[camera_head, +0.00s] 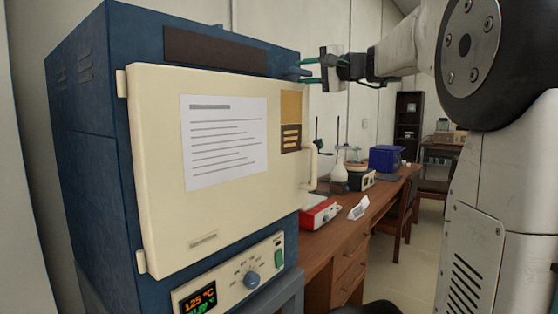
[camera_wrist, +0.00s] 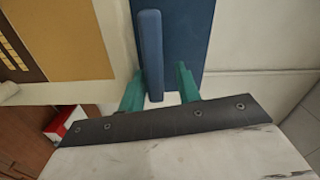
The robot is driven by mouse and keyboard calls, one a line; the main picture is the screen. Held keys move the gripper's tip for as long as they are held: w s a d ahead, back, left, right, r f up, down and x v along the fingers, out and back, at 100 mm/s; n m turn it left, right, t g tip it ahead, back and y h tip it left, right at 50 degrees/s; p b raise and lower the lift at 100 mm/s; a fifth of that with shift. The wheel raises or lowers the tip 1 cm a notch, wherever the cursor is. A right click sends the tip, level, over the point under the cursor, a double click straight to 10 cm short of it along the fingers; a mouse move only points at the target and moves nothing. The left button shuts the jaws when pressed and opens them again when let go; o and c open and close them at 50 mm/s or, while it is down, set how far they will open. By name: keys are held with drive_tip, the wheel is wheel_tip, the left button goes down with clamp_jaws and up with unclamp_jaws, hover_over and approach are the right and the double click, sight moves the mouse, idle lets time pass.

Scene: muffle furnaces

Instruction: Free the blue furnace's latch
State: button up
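The blue furnace (camera_head: 85,150) stands at the left with its cream door (camera_head: 160,215) shut. A blue bar-shaped latch (camera_head: 295,71) sticks out at the furnace's upper right edge. It also shows in the wrist view (camera_wrist: 151,50) as a long upright bar before the blue furnace side (camera_wrist: 190,40). My gripper (camera_head: 306,70) has teal fingers and is open at the latch. In the wrist view my gripper (camera_wrist: 160,72) has a finger on each side of the bar's lower end. The bar is close to the left finger, with a gap to the right one; I cannot tell whether it touches.
The door handle (camera_head: 311,166) is below my gripper. The control panel (camera_head: 230,275) reads 125 °C. A wooden bench (camera_head: 345,235) behind holds a red and white device (camera_head: 318,213), a flask (camera_head: 339,175) and a blue box (camera_head: 386,158). The wall side right of the furnace is clear.

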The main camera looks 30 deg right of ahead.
drive_tip(key=n, duration=0.4)
drive_tip(key=shift+r, duration=0.35)
drive_tip(key=n, duration=0.3)
drive_tip(key=r+n, duration=0.1)
drive_tip(key=shift+s+a, duration=0.1)
drive_tip(key=shift+a, duration=0.25)
drive_tip(key=n, duration=0.2)
drive_tip(key=a+n, duration=0.1)
drive_tip(key=n, duration=0.3)
drive_tip(key=shift+s+a+r+n, duration=0.2)
drive_tip(key=shift+s+r+n, duration=0.05)
drive_tip(key=shift+n, duration=0.15)
drive_tip(key=shift+s+n, duration=0.3)
drive_tip(key=shift+n, duration=0.3)
drive_tip(key=v, duration=0.7)
drive_tip(key=s+a+f+m+g, duration=0.1)
drive_tip(key=s+a+f+g, duration=0.3)
drive_tip(key=a+f, duration=0.6)
drive_tip(key=s+a+f+m+g, duration=0.1)
drive_tip(key=s+a+f+g, duration=0.4)
drive_tip(key=a+f, duration=0.5)
drive_tip(key=shift+f+m+g, duration=0.3)
drive_tip(key=shift+f+g, duration=0.1)
drive_tip(key=shift+f, duration=1.35)
